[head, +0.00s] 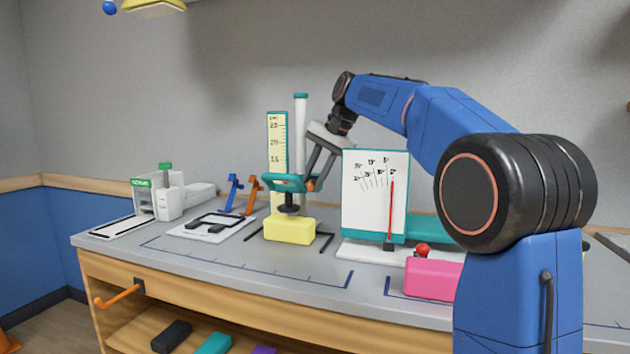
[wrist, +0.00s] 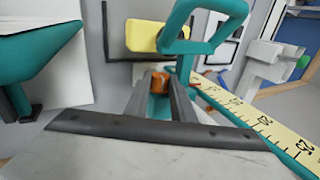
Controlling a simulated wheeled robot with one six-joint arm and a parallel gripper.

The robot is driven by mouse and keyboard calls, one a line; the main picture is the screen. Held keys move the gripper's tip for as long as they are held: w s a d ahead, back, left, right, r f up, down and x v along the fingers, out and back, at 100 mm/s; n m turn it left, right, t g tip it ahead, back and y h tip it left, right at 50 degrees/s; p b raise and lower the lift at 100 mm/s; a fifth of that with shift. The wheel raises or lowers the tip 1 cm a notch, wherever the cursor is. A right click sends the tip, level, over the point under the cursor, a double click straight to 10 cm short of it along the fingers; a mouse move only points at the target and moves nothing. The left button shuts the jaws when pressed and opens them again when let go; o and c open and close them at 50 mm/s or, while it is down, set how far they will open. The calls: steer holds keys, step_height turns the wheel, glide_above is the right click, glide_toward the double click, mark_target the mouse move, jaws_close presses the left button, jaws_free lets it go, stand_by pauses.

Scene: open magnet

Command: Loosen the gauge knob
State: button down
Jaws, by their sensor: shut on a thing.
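The height gauge has a white column (head: 300,125), a yellow cm scale (head: 277,140) and a teal slider (head: 285,183) partway up. A small orange knob (head: 310,185) sits at the slider's right side; it also shows in the wrist view (wrist: 160,81). My gripper (head: 313,176) comes down from the upper right, and its fingers are closed around the orange knob. The fingers hide part of the knob. A black foot (head: 291,200) hangs under the slider, over a yellow block (head: 289,230); whether they touch is unclear.
A white dial board with a red needle (head: 391,215) stands close to the right of my gripper. A pink block (head: 432,278) lies at the front right. Blue and orange stands (head: 252,193) and a white device (head: 168,195) are at left.

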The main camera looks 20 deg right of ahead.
steer(key=shift+w+a+r+g+h, duration=0.1)
steer(key=shift+g+h, duration=0.4)
steer(key=shift+h, duration=0.3)
steer(key=c, duration=1.5)
jaws_free()
